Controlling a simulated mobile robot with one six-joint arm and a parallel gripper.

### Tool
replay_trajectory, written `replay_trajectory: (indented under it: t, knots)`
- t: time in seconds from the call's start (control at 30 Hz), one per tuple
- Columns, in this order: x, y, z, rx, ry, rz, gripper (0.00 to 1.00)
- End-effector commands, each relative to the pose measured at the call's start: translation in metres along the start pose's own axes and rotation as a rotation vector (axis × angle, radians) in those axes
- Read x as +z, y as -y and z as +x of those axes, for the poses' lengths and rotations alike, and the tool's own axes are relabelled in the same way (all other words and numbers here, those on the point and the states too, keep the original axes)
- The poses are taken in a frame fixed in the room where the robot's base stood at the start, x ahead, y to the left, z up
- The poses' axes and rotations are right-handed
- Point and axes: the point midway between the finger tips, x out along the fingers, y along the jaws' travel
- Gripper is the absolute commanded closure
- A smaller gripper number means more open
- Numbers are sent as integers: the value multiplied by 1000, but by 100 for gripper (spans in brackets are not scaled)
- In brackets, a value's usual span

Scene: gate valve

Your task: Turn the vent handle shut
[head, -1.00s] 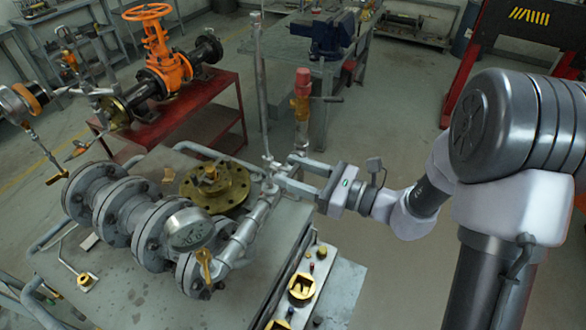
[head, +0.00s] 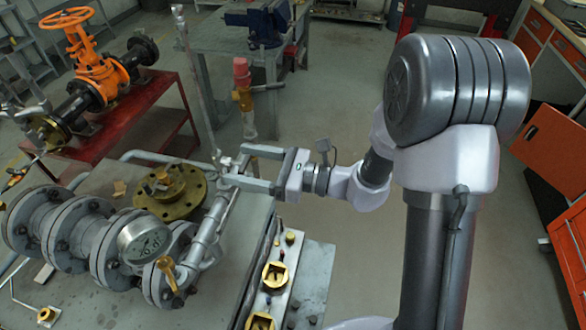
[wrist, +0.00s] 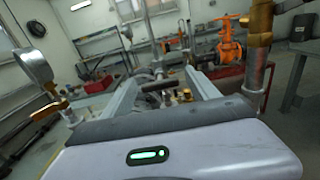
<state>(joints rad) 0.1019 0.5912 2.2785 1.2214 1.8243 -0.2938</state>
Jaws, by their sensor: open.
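My gripper (head: 234,167) is open, its two fingers pointing left at the grey pipework by the bench edge in the head view. Its fingertips reach close to the upright pipe (head: 198,92); touching or apart, I cannot tell. In the wrist view a dark bar handle (wrist: 158,87) lies crosswise between my open fingers, with a small brass part (wrist: 184,95) beside it. This bar looks like the vent handle; in the head view it is not clear among the pipe fittings. No grip on it shows.
A flanged pipe line with a round gauge (head: 145,240) and a brass-levered cock (head: 170,275) lies left of my gripper. A brass flange (head: 170,192) sits behind. A red-capped brass standpipe (head: 243,88) rises close behind my gripper.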

Motion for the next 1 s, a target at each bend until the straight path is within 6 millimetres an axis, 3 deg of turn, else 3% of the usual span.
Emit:
replay_trajectory:
  t: [0.17, 0.4, 0.6, 0.77, 1.0]
  knots:
    - [1, 2, -36, -8, 0, 1, 31]
    - [2, 2, -111, -9, 0, 1, 31]
    - [1, 1, -156, -5, 0, 1, 31]
    - [0, 0, -170, -2, 0, 0, 31]
    - [0, 0, -171, -1, 0, 0, 31]
